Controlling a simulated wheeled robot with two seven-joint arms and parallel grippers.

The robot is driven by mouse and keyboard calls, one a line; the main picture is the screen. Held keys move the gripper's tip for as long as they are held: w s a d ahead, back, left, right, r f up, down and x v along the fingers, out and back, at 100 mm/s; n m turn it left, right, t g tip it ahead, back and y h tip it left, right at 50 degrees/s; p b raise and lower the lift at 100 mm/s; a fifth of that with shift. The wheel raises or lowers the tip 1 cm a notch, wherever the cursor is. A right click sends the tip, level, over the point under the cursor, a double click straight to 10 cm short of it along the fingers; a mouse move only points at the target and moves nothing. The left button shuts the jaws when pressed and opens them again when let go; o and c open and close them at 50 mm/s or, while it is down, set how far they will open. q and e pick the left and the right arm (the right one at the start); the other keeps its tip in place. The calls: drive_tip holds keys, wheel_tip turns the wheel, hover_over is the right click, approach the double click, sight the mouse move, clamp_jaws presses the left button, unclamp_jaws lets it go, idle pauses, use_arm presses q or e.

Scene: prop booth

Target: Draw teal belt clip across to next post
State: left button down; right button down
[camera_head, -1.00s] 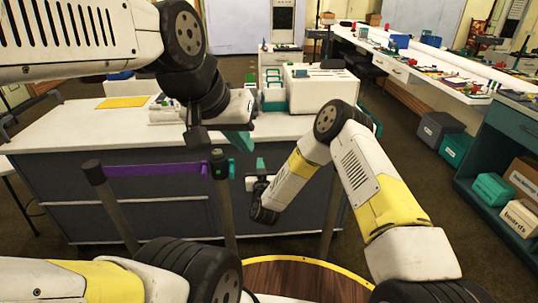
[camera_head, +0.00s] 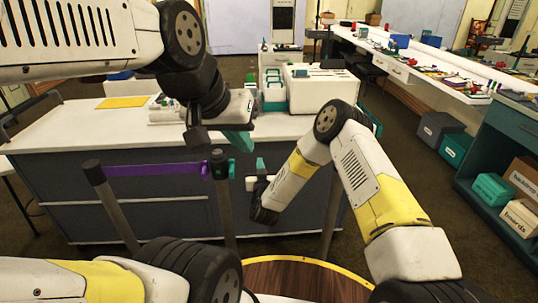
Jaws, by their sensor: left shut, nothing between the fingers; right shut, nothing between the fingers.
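A purple belt (camera_head: 155,170) stretches from the left post (camera_head: 97,178) to the middle post (camera_head: 224,205). The teal belt clip (camera_head: 232,169) is at the head of the middle post, on its right side, at the belt's end. My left gripper (camera_head: 238,142) is shut and empty, just above the middle post head. My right gripper (camera_head: 260,165) is shut and empty, right of the clip with a small gap between them. Another post (camera_head: 328,218) stands to the right, its upper part hidden behind my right arm.
A white-topped counter (camera_head: 75,130) stands close behind the posts. It holds a yellow sheet (camera_head: 123,102), a white box (camera_head: 318,90) and teal holders (camera_head: 273,97). Teal bins (camera_head: 493,188) and cardboard boxes stand at the right. Dark floor is open between the counter and the right-hand benches.

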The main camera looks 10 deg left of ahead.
drive_tip(key=c, duration=2.1)
unclamp_jaws()
drive_tip(key=o, duration=0.7)
drive_tip(key=shift+s, duration=0.1)
drive_tip(key=v, duration=0.7)
drive_tip(key=shift+s, duration=0.35)
drive_tip(key=shift+d, duration=0.1)
